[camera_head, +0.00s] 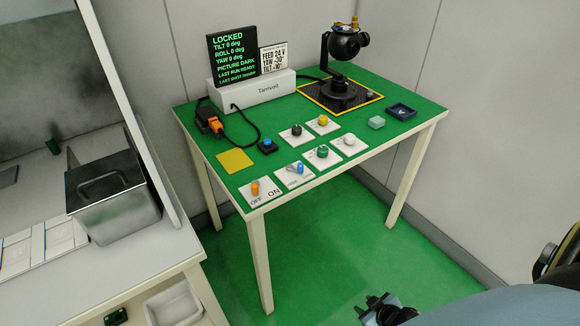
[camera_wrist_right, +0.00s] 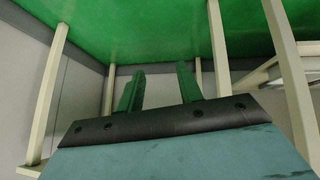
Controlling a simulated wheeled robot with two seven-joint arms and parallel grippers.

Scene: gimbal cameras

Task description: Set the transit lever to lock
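A small lever with a blue handle (camera_head: 297,168) stands on a white plate (camera_head: 294,176) at the table's front edge. The lettering on this plate is too small to read, so I cannot tell its marked setting. The display (camera_head: 232,54) at the back reads LOCKED, with tilt, roll and yaw at 0 deg. A dark gimbal camera (camera_head: 345,45) stands on a black pad at the back right. My right gripper (camera_head: 374,305) is low at the bottom edge, in front of the table and apart from it. Its fingers are apart and empty in the right wrist view (camera_wrist_right: 158,88). My left gripper is not in view.
An orange lever (camera_head: 255,188) on an OFF/ON plate is left of the blue one. Several knob plates, a blue button (camera_head: 267,145) and a yellow square (camera_head: 235,161) are close by. A cable (camera_head: 252,127) lies behind. A metal bin (camera_head: 112,196) stands on the left counter.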

